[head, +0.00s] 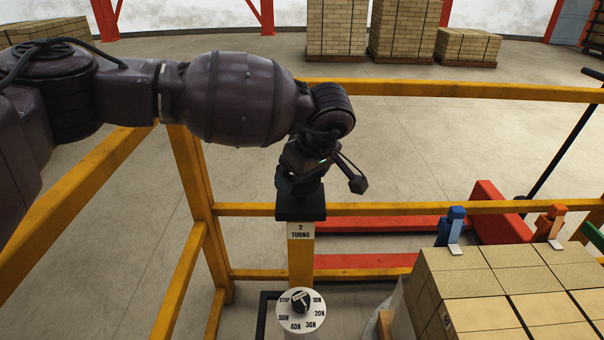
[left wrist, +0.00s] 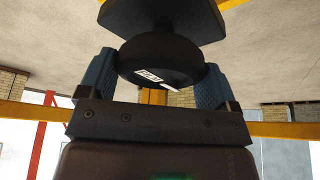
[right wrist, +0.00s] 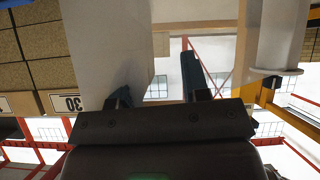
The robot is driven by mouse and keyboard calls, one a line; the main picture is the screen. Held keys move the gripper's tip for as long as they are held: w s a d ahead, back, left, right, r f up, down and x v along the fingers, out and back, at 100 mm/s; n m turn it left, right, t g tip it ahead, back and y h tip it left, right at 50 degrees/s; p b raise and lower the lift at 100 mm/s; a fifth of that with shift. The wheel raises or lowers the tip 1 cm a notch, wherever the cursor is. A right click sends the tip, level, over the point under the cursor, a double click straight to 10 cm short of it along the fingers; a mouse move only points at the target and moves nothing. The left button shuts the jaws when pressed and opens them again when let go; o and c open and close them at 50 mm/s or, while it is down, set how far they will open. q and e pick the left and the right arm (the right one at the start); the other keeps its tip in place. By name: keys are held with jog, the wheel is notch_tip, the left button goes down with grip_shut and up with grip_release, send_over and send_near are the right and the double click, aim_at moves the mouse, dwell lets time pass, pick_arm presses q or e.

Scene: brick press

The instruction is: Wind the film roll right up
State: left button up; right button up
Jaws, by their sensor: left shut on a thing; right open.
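My left gripper (head: 300,186) comes down onto the post marked "2 TURNS" (head: 300,231). In the left wrist view, its blue fingers are shut on a round black knob (left wrist: 150,62) with a small white label. My right gripper (right wrist: 156,80) is open; it shows only in the right wrist view. A broad pale sheet (right wrist: 108,45), perhaps film, lies behind its left finger. A pale cylinder with a flanged end (right wrist: 280,30), perhaps the film roll, is at the upper right there. I cannot tell for sure which thing is the roll.
A dial (head: 301,321) with STOP and force marks sits below the post. A yellow rail (head: 400,208) runs behind. Brick pallets stand far back.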

pick_arm(q)
jog(key=m+h, duration=0.1)
jog(key=m, duration=0.1)
jog(key=m+h, duration=0.1)
jog(key=m, duration=0.2)
jog(key=shift+a+m+t, duration=0.1)
jog(key=shift+m+t, duration=0.2)
jog(key=shift+t, duration=0.1)
jog(key=m+h+b, duration=0.1)
jog(key=m+h, duration=0.1)
jog(key=m, duration=0.3)
dwell(0.3)
jog(key=o, duration=0.8)
jog(key=shift+c, duration=0.2)
jog(key=shift+s+r, duration=0.1)
jog(key=p+v, duration=0.1)
jog(key=v, duration=0.9)
jog(key=shift+r, duration=0.3)
jog(key=shift+s+a, duration=0.1)
jog(key=shift+a, duration=0.05)
